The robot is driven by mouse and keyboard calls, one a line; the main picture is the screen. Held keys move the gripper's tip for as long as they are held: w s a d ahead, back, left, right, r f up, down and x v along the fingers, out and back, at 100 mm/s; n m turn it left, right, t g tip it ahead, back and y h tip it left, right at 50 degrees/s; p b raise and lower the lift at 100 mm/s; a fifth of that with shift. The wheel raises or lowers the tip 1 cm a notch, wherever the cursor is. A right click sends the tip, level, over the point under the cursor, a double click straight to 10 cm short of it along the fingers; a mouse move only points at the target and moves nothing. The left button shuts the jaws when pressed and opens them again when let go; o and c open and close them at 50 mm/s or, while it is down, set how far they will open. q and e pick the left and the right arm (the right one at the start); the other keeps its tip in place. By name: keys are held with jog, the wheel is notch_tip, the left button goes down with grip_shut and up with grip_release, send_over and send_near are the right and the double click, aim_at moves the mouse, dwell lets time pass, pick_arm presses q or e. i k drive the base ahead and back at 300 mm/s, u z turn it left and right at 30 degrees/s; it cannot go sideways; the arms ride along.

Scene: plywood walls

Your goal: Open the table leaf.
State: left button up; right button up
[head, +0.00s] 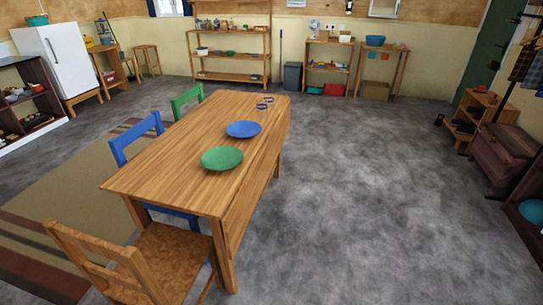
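A wooden table (170,165) stands left of the middle in the head view. Its leaf (259,172) hangs down along the table's right long side, as a narrow wooden panel below the tabletop edge. A green plate (222,158) and a blue plate (243,129) sit on the tabletop near that side. Neither of my grippers is in view.
A wooden chair (165,255) stands at the near end. A blue chair (137,142) and a green chair (187,100) are along the left side. The grey floor (370,190) right of the table is clear. A chest (503,155) stands at the right wall.

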aim_at(236, 219)
jog(key=z, duration=0.35)
jog(key=i, duration=0.45)
jog(key=z, duration=1.15)
jog(key=i, duration=1.75)
jog(key=u, duration=0.95)
jog(key=i, duration=0.65)
jog(key=u, duration=0.6)
